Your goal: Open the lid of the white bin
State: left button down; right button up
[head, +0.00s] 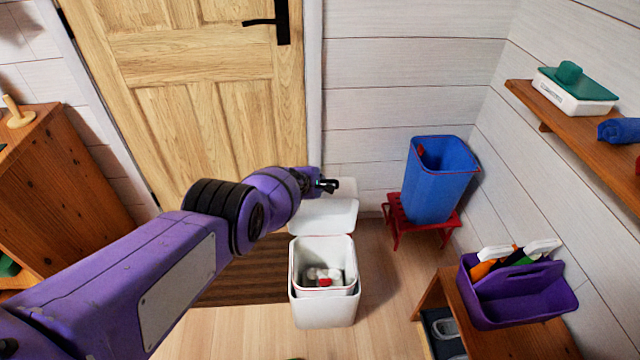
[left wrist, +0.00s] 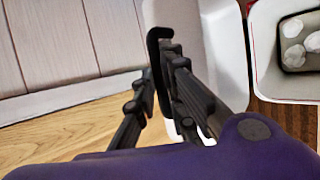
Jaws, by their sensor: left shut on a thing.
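The white bin (head: 325,313) stands on the floor in front of the door, with its mouth uncovered. Crumpled white pieces and something red show inside; part of the bin also shows in the left wrist view (left wrist: 282,88). Its white lid (head: 325,216) is swung up and back behind the opening, and it shows in the left wrist view (left wrist: 222,55). My left gripper (head: 327,186) is at the lid's raised part. In the left wrist view its dark fingers (left wrist: 160,85) are shut on the lid, the contact partly hidden. My right gripper is not in view.
A blue bin (head: 437,185) stands on a red stand (head: 398,226) to the right. A purple caddy (head: 515,297) with bottles is on a wooden bench at the lower right. A wooden door (head: 195,90) and striped mat (head: 235,275) are behind and left of the white bin.

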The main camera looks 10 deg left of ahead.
pick_arm(q)
jog(key=shift+w+r, duration=0.2)
jog(key=shift+r, duration=0.05)
